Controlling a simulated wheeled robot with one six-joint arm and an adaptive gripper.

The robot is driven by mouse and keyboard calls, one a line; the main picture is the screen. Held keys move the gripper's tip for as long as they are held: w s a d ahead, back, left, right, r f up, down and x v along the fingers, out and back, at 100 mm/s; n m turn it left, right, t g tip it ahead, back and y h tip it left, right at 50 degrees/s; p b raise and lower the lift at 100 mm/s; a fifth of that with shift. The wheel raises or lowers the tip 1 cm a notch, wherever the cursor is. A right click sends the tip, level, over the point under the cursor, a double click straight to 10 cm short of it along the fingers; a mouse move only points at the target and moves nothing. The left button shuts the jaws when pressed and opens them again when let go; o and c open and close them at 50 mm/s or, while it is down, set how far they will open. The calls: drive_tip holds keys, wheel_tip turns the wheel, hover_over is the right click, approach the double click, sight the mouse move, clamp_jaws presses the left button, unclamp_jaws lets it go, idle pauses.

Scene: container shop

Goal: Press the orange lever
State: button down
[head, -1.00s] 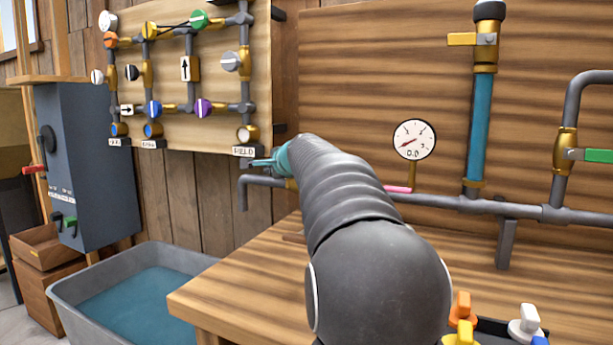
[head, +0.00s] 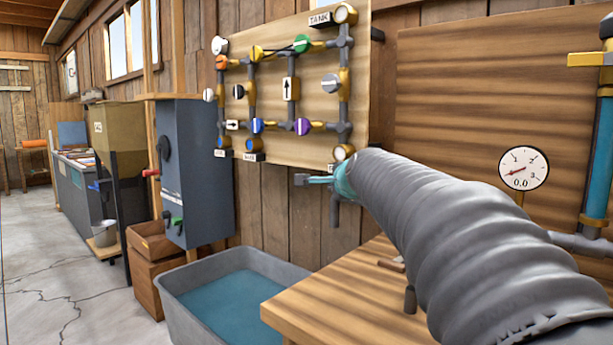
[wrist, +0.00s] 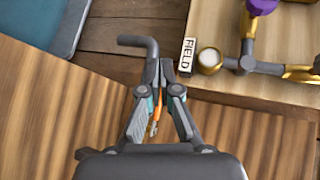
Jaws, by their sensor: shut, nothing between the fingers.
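A narrow orange lever (wrist: 154,122) shows in the wrist view, partly covered, in the gap between the finger linkages of my gripper (wrist: 162,78). A grey bent spout (wrist: 150,50) runs just beyond the fingertips. Whether the fingers touch the lever I cannot tell. In the head view my arm hides the lever, and only the spout's end (head: 335,212) shows below the gripper.
A wooden bench (head: 335,300) lies below my arm. A grey tub of water (head: 190,283) stands left of it. The pipe panel (head: 385,18) carries several coloured knobs, one of them orange (head: 222,62). A gauge (head: 524,168) reads 0.0. Open floor (head: 60,270) lies at the left.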

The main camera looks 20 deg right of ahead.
drive_tip(key=s+a+r, duration=0.3)
drive_tip(key=s+a, duration=0.2)
drive_tip(key=a, duration=0.3)
drive_tip(key=shift+a, duration=0.2)
